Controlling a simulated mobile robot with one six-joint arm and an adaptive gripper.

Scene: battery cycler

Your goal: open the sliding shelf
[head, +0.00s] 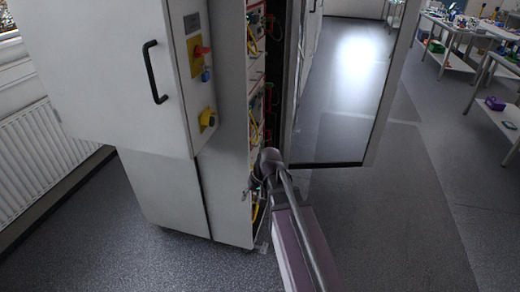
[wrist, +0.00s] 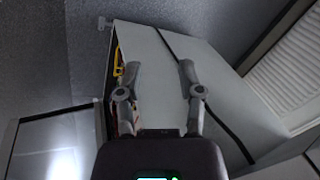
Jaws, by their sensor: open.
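The grey-white cabinet (head: 228,130) stands left of centre in the head view. Its narrow front is open and shows shelf levels (head: 257,70) with red, yellow and green cables. I cannot make out which level is the sliding shelf. My gripper (head: 252,188) is at the lower part of this open front, beside the cabinet's edge, and partly hides it. In the wrist view my gripper (wrist: 160,72) has its fingers apart with nothing held between them. The grey cabinet panel (wrist: 205,55) lies beyond them, and a yellow part (wrist: 118,62) shows beside the left finger.
A glass door (head: 335,125) stands open to the right of the cabinet. A radiator (head: 50,150) lines the left wall. The floor (head: 410,220) at right is clear.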

